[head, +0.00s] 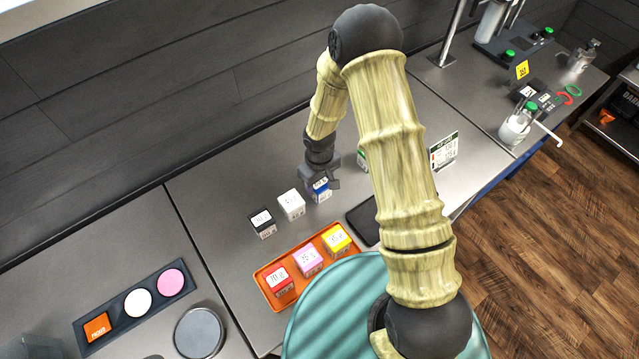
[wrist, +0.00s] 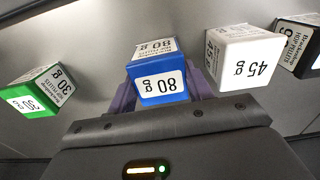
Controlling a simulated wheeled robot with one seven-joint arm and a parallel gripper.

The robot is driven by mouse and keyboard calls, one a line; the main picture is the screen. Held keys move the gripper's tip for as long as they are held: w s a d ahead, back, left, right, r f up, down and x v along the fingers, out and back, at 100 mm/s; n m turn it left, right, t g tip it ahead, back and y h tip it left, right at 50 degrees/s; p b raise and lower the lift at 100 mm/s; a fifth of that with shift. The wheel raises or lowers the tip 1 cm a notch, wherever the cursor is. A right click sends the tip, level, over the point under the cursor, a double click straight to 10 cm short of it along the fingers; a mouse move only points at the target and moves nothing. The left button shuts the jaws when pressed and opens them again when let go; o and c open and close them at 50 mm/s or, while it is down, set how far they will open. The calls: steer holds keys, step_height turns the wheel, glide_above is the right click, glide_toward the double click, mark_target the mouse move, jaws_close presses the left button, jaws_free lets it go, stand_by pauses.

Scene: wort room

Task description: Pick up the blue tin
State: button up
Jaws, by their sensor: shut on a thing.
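In the wrist view the blue tin (wrist: 158,82) reads "80 g" and sits between the purple finger pads. My gripper (head: 320,184) has come down over it from above and is shut on it. In the wrist view my gripper (wrist: 160,95) has a pad on each side of the tin. I cannot tell whether the tin touches the counter.
A white 45 g tin (head: 291,204) stands close beside it, then a black tin (head: 262,222). A green tin (wrist: 38,92) is on the other side. An orange tray (head: 270,270) holds red, pink and yellow tins. A dark flat plate (head: 364,219) lies nearby.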

mark_target(320, 183)
steer(key=shift+w+r, duration=0.15)
steer(key=shift+r, duration=0.25)
steer(key=r, duration=0.3)
steer(key=r+b, duration=0.1)
steer(key=r, duration=0.2)
steer(key=r+b, duration=0.1)
steer(key=r, duration=0.2)
steer(key=shift+s, duration=0.3)
steer(key=shift+w, duration=0.1)
